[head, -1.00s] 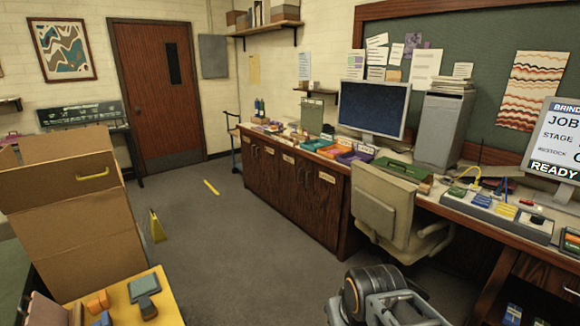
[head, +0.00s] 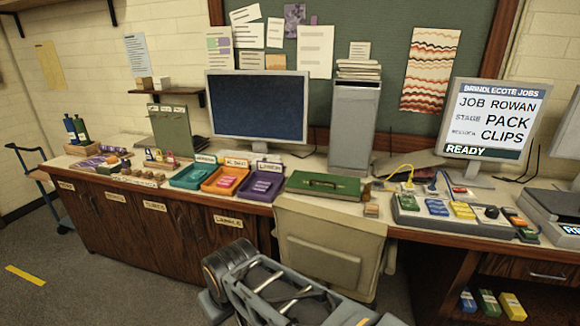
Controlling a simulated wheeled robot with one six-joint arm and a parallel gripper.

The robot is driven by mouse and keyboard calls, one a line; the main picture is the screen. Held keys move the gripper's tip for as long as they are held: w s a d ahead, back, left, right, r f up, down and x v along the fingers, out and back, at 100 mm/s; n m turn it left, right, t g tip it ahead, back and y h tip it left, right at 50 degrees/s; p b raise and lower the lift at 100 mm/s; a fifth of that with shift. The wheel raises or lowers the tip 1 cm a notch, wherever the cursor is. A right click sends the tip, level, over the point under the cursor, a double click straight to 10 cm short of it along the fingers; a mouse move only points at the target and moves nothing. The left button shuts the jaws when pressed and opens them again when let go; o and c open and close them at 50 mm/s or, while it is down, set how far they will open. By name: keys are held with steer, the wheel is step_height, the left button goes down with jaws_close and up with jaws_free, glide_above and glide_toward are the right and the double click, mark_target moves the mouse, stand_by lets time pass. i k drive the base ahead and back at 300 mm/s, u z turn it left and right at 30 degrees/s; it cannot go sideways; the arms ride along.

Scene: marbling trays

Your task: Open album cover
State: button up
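A flat green case or book with a dark mark on its top (head: 323,185) lies closed on the counter, below and right of the dark monitor. It may be the album; I cannot read a label on it. No other album is plain to see. Part of my arm shows at the bottom centre, in front of the chair, well short of the counter. My gripper itself is not in view.
Teal (head: 191,175), orange (head: 224,180) and purple (head: 260,187) trays lie left of the case. A grey tower (head: 354,125) stands behind it. A job screen (head: 490,118) reads PACK, CLIPS, READY.

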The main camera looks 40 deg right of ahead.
mark_target(346, 186)
steer(key=i, duration=1.6)
steer(key=z, duration=2.3)
steer(key=i, duration=0.5)
